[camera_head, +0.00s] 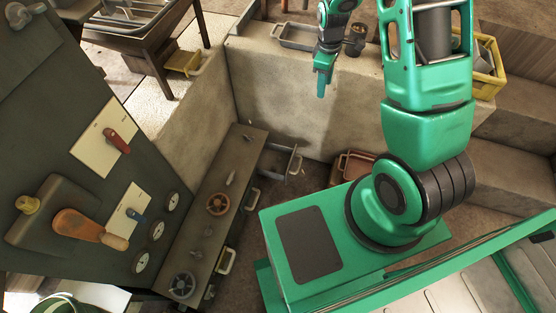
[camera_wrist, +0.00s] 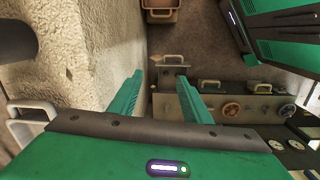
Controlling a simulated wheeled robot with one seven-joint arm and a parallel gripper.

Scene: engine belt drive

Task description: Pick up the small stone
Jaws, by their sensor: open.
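My gripper (camera_head: 321,88) hangs in front of the concrete wall in the head view, fingers pointing down. In the wrist view its two green fingers (camera_wrist: 160,80) are spread apart, with nothing between them. I cannot surely make out the small stone in either view. A small pale elongated thing (camera_head: 231,178) lies or stands on the low control ledge; I cannot tell whether it is a stone or a lever. A tiny light speck (camera_wrist: 153,87) shows near the left fingertip, too small to name.
The concrete wall (camera_head: 290,110) carries a metal tray (camera_head: 308,37) and a yellow crate (camera_head: 487,72). A control panel (camera_head: 90,170) stands at left, with a ledge (camera_head: 205,230) bearing handwheels. A brown bin (camera_head: 352,167) stands on the floor. Some brown floor (camera_wrist: 200,50) is clear.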

